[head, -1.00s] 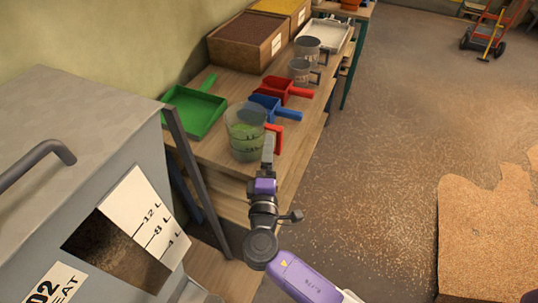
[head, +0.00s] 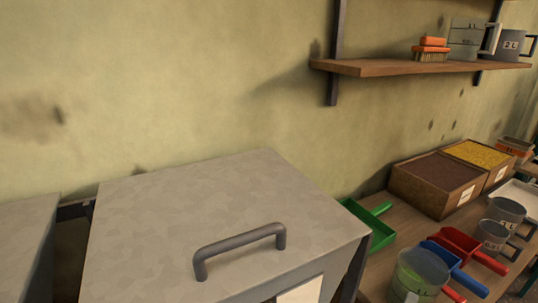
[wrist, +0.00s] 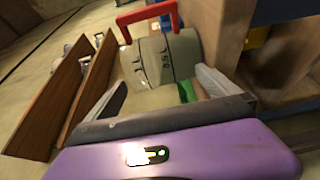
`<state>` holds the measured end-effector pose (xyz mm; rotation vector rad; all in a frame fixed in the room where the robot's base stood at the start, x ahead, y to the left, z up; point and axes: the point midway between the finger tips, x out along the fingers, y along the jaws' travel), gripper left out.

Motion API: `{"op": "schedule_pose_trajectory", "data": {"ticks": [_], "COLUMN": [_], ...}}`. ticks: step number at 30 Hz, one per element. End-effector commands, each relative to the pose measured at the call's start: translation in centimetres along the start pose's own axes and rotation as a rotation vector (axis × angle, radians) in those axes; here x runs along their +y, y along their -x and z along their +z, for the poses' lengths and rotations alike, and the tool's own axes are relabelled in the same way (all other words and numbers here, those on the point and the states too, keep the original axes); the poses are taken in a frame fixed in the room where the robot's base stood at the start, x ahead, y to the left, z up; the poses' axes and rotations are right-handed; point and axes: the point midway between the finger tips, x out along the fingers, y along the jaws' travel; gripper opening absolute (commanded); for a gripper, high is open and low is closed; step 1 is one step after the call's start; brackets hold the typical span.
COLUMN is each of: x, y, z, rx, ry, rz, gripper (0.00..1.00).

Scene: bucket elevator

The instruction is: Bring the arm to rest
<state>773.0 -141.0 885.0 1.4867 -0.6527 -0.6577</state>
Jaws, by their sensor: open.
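My gripper (wrist: 160,84) shows only in the wrist view, with its two grey fingers spread apart and nothing clamped between them. A clear measuring jug with a red handle (wrist: 155,58) lies just beyond the fingertips in that view; whether a finger touches it I cannot tell. The jug, with something green inside, also shows at the bottom of the head view (head: 420,270), partly cut off. My arm and gripper are out of the head view.
A grey bin (head: 190,215) with a handled lid fills the lower left. The bench holds a green scoop (head: 375,228), a blue scoop (head: 452,262), a red scoop (head: 468,246), a grey jug (head: 492,238) and a brown-filled box (head: 435,190). A wall shelf (head: 400,67) is above.

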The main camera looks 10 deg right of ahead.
Motion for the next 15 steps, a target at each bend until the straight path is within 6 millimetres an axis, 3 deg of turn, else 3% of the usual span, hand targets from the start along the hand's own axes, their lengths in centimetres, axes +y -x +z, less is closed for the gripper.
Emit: {"op": "schedule_pose_trajectory", "data": {"ticks": [8,15], "x": [-0.4,-1.8], "y": [0.2,2.9], "z": [-2.9,-4.8], "rx": [0.124,0.277], "ry": [-0.115,-0.27], "rz": [-0.071,-0.19], "gripper": [1.0,1.0]}}
